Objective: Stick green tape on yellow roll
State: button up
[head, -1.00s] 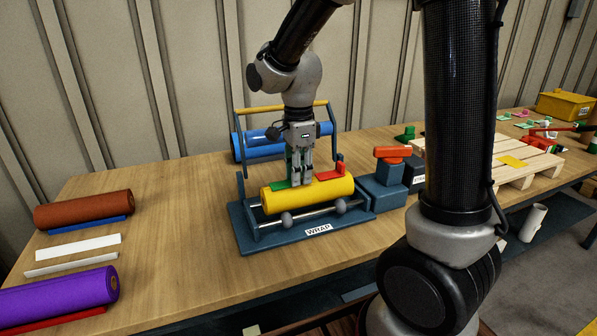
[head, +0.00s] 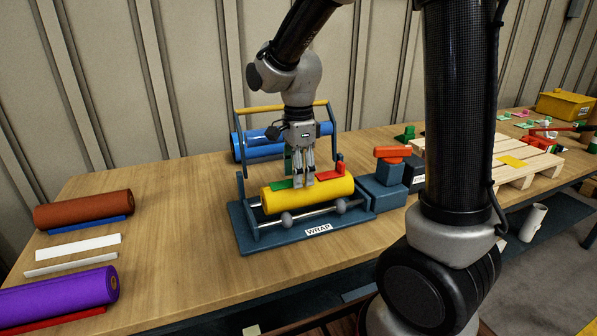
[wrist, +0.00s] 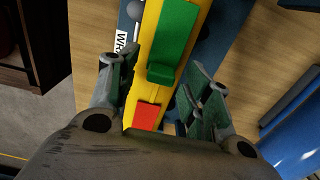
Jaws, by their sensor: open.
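The yellow roll (head: 325,192) lies across the rollers of the blue wrap stand (head: 243,236). The green tape (head: 281,185) lies along the top of the roll toward its left end; in the wrist view the green tape (wrist: 176,35) lies flat with a raised tab at its near end. A red piece (head: 327,175) is on the roll's right part, and its red patch also shows in the wrist view (wrist: 146,116). My gripper (head: 303,184) is over the middle of the roll, pointing down. Its fingers stand apart on both sides of the roll, holding nothing.
A yellow-handled bar frame (head: 285,109) rises behind the roll, with blue rolls (head: 262,150) beyond. Blue blocks with an orange piece (head: 392,152) stand at the right.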

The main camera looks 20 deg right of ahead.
notch_tip(320, 180, up, 12)
dwell(0.6)
notch_tip(320, 180, up, 7)
dwell(1.2)
dwell(0.3)
jog(key=shift+w+d+r, duration=0.1)
jog(key=shift+d+r, duration=0.65)
jog(key=shift+d, duration=0.25)
jog(key=shift+w+d+r, duration=0.1)
jog(key=shift+d+r, duration=0.65)
jog(key=shift+d, duration=0.25)
